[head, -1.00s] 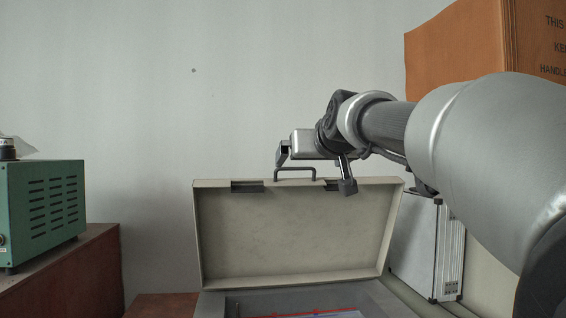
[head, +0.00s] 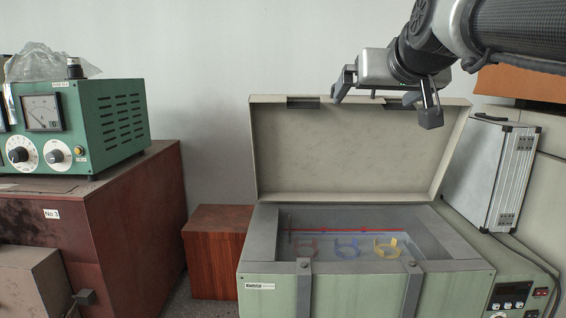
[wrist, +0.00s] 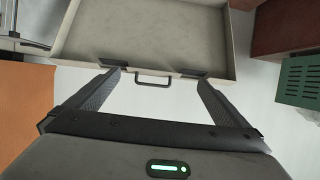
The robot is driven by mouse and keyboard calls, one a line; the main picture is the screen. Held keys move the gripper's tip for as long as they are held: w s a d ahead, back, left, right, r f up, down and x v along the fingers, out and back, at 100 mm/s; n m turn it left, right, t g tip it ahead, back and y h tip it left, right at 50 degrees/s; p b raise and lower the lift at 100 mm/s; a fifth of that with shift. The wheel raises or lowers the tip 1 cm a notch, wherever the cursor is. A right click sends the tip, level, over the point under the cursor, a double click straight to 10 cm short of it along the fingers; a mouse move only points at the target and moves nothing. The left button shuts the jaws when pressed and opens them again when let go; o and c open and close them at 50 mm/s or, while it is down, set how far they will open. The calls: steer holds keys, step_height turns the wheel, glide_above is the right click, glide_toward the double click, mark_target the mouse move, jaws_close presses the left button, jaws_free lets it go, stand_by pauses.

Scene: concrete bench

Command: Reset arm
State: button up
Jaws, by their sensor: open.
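My gripper (head: 385,104) is raised in front of the open lid (head: 345,150) of a green bench machine, near the lid's top edge at the right. In the wrist view my gripper (wrist: 160,82) shows both fingers wide apart, and the lid's dark handle (wrist: 153,84) appears between the fingertips. I cannot tell from that view how near the handle is. The machine's body (head: 375,290) stands below, with red, blue and yellow ring-shaped holders (head: 346,248) inside.
A green meter box (head: 110,125) sits on a brown cabinet (head: 130,215) at the left. A silver case (head: 490,170) and an orange box (head: 520,84) stand at the right. A control panel (head: 515,295) is at the lower right. The wall area left of the lid is clear.

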steer(key=s+a+f+g+p, duration=0.2)
steer(key=s+f+g, duration=0.6)
steer(key=s+f, duration=1.8)
step_height(320, 180, down, 4)
steer(key=shift+a+r, duration=0.1)
steer(key=shift+a, duration=0.9)
steer(key=shift+c, duration=0.4)
